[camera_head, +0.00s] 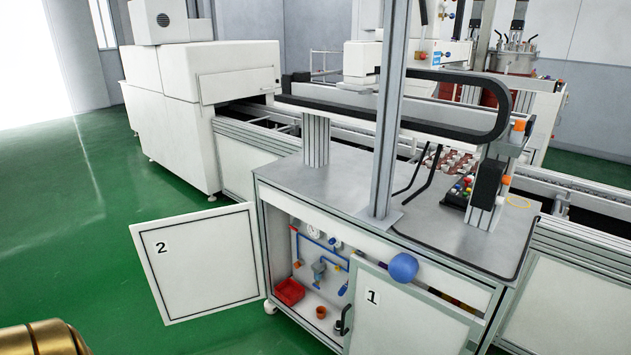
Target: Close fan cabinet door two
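Door two (197,262), a white panel with a dark frame line and the number 2, stands swung wide open to the left of the cabinet (262,232). Its right edge meets the cabinet's left front corner. The cabinet's left opening is uncovered, with pipes and gauges visible inside. Door one (410,315), marked 1, stands at the right; a gap shows above its top edge, and its lower part is cut off. A gold rounded part of my own arm shows at the bottom left corner, apart from door two. Neither gripper's fingers are in view.
Inside the cabinet are a red bin (289,291) and a small orange-red cup (321,312). A blue ball (403,267) is at the cabinet front above door one. Green floor (75,240) is clear left of door two. A metal post (388,120) rises from the tabletop.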

